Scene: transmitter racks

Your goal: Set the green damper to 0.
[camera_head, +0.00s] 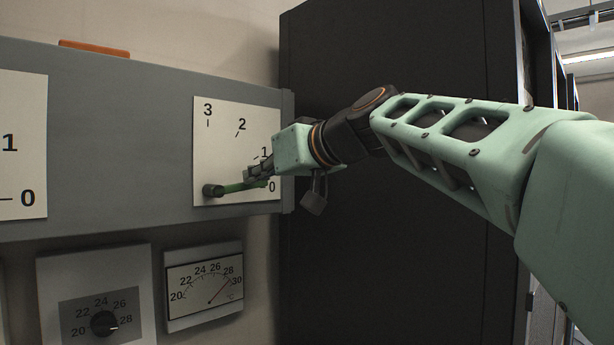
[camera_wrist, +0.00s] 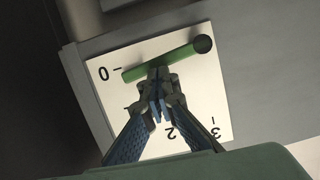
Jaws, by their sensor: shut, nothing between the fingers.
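The green damper is a green lever (camera_head: 232,187) on a white scale plate (camera_head: 220,150) marked 0 to 3. It turns about a dark round pivot (camera_wrist: 203,44) and lies nearly level, its free end close beside the 0 mark (camera_wrist: 108,72). My gripper (camera_head: 258,175) is shut and empty at the plate. In the wrist view, the fingertips of my gripper (camera_wrist: 158,86) are at the middle of the lever (camera_wrist: 165,62), on the side of the higher numbers. They look in contact with it, or very near. The fingers partly hide the scale around 1.
Another scale plate (camera_head: 20,150) is at the left on the same grey cabinet (camera_head: 120,130). Below are a knob panel (camera_head: 102,322) and a needle gauge (camera_head: 205,288). A tall dark rack (camera_head: 400,250) stands right behind my arm. An orange object (camera_head: 94,48) lies on top.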

